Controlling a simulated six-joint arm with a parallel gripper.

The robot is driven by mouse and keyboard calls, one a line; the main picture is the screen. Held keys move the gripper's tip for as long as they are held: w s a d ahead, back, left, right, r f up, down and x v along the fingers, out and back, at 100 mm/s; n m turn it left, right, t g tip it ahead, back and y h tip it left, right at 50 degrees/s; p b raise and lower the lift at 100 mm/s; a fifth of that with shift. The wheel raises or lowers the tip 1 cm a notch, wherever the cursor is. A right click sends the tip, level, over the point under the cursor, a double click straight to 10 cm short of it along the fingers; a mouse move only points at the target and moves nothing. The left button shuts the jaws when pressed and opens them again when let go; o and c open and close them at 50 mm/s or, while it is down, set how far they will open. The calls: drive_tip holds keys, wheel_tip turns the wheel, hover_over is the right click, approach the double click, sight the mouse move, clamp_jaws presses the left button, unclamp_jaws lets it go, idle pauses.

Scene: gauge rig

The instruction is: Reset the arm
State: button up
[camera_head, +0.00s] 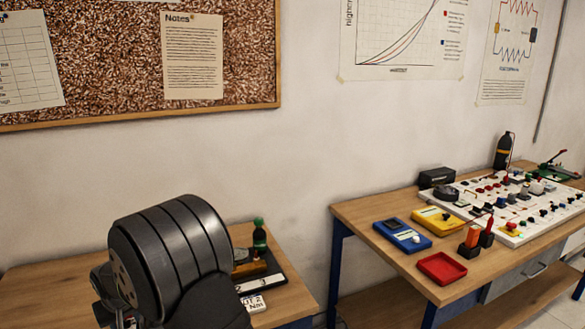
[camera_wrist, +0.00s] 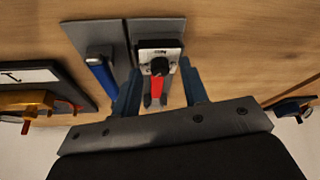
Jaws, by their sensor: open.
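My gripper (camera_wrist: 160,68) shows in the wrist view with its two blue fingers spread apart. A red lever (camera_wrist: 157,88) on a small black-and-white block (camera_wrist: 160,48) lies between the fingers in the picture, with a gap on each side. I cannot tell how far below the fingertips it is. In the head view my dark arm fills the lower left and my gripper is hidden.
A blue-handled part (camera_wrist: 100,72) on a grey plate is left of the fingers. A brass-coloured device (camera_wrist: 27,101) is farther left. In the head view, a green-capped bottle (camera_head: 260,236) stands beside my arm. The right bench holds a red tray (camera_head: 442,268) and a white component board (camera_head: 530,228).

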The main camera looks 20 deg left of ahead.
drive_tip(key=shift+w+d+n+g+y, duration=0.15)
drive_tip(key=shift+n+g, duration=0.25)
drive_tip(key=shift+n, duration=0.7)
drive_tip(key=shift+w+a+n+g+y, duration=0.15)
drive_tip(key=shift+n+g, duration=0.25)
drive_tip(key=shift+n, duration=0.7)
drive_tip(key=shift+n+g, duration=0.6)
drive_tip(key=shift+n, duration=0.9)
